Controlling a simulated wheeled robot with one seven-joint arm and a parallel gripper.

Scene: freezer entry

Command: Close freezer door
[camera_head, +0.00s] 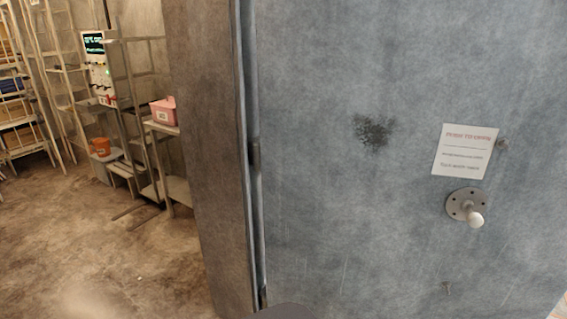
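The freezer door (330,190) is a large scuffed blue-grey panel that fills the right part of the head view. A dark hinge-like fitting (254,153) shows along its left edge. A round metal plate with a pale knob (475,219) sticks out of the panel on the right, below a white paper sign (464,150) with red and dark text. The door's right edge is not clearly in view, so I cannot tell how far it stands open. My gripper is not in view.
A dark brownish wall (205,150) stands beside the door's left edge. Left of it is a room with metal shelving (58,75), a device with a green screen (97,65), a pink box (164,110) and an orange bucket (101,147).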

